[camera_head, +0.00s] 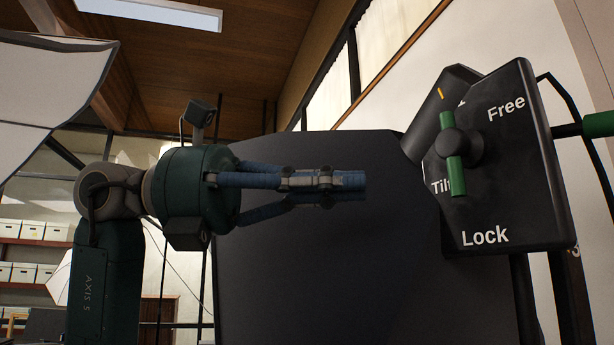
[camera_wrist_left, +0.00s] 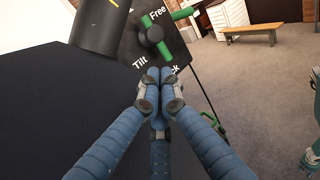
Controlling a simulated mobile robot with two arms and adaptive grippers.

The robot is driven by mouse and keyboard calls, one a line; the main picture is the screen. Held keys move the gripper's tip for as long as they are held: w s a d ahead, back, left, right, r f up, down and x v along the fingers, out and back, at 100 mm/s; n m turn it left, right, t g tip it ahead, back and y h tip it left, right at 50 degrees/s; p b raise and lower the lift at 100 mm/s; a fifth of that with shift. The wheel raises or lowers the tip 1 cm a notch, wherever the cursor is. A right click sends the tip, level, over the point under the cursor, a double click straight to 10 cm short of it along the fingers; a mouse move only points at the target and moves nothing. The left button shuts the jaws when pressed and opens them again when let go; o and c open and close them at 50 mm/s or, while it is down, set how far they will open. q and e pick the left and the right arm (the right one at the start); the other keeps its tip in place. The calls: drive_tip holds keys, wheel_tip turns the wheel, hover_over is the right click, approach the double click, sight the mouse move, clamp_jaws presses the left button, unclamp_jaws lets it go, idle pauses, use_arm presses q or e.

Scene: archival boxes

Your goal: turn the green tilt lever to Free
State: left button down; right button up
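The green tilt lever (camera_head: 457,174) sits on a dark hub on a black plate (camera_head: 520,170) lettered Free at upper right, Tilt at left and Lock at the bottom. Its bar stands nearly upright in the head view, one end up, the other down. It also shows in the left wrist view (camera_wrist_left: 163,49), above the fingertips. My left gripper (camera_head: 362,182) points right toward the plate, left of the lever and apart from it. In the left wrist view its blue fingers (camera_wrist_left: 154,76) meet at the tips, with nothing held.
A large dark panel (camera_head: 320,270) lies behind and below my left gripper. A dark cylinder (camera_head: 437,100) adjoins the plate. Another green handle (camera_head: 592,124) sticks out right of the plate. A bench (camera_wrist_left: 249,31) stands away on open floor.

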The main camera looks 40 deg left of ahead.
sight(452, 183)
use_arm(q)
drive_tip(key=shift+p+x, duration=1.2)
drive_tip(key=shift+x, duration=2.7)
drive_tip(key=shift+d+f+n+b, duration=0.15)
drive_tip(key=shift+n+b, duration=0.15)
drive_tip(key=shift+b, duration=0.3)
drive_tip(key=shift+h, duration=0.3)
drive_tip(key=shift+s+f+n+b, duration=0.1)
drive_tip(key=shift+n+b, duration=0.2)
drive_tip(key=shift+b, duration=0.2)
